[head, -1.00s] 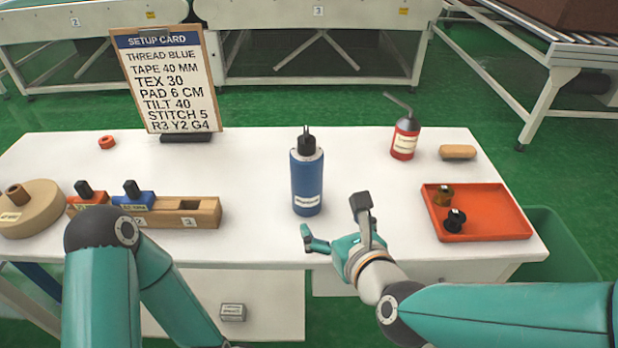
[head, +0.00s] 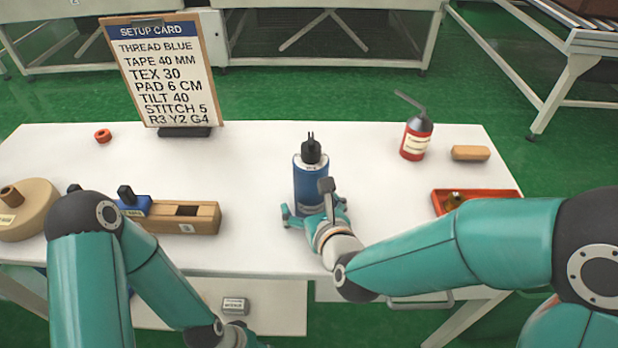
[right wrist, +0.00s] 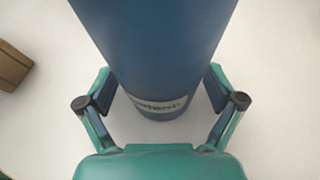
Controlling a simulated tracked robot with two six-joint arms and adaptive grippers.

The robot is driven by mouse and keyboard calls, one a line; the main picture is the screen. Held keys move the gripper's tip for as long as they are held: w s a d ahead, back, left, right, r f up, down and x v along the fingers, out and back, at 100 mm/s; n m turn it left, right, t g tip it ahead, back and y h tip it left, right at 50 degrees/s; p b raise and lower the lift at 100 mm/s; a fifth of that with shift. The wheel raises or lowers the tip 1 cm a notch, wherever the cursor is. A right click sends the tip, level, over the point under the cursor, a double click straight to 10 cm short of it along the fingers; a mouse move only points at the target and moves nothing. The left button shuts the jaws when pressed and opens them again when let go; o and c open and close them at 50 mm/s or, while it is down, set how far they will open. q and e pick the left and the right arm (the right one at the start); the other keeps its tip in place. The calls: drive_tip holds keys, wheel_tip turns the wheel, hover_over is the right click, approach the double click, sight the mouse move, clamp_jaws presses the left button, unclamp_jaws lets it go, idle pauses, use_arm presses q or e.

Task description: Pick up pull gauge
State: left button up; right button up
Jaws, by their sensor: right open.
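The pull gauge, as I take it, is an upright blue cylinder (head: 311,178) with a black top, a small prong on it and a pale label. It stands on the white table and fills the upper middle of the right wrist view (right wrist: 155,45). My right gripper (head: 307,200) is open at the cylinder's near side, low down. In the right wrist view its fingers (right wrist: 158,90) are spread left and right of the cylinder, with white table showing beside its lower part. The gripper hides the cylinder's lower part in the head view. My left arm shows, but its gripper is out of frame.
A wooden block (head: 190,217) with a blue-topped piece (head: 133,206) is left of the cylinder. A setup card (head: 165,75) stands behind. A red can (head: 416,140), a tan block (head: 470,153) and an orange tray (head: 508,194) are right. White table (head: 260,150) is clear around the cylinder.

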sight(311, 139)
clamp_jaws()
drive_tip(key=shift+r, duration=0.1)
idle(0.4)
drive_tip(key=shift+r, duration=0.1)
drive_tip(key=shift+r, duration=0.5)
wheel_tip(311, 139, up, 19)
drive_tip(key=p, duration=0.6)
drive_tip(key=shift+f, duration=0.35)
drive_tip(key=shift+f+b, duration=5.8)
drive_tip(key=shift+b, duration=0.5)
drive_tip(key=shift+f, duration=0.1)
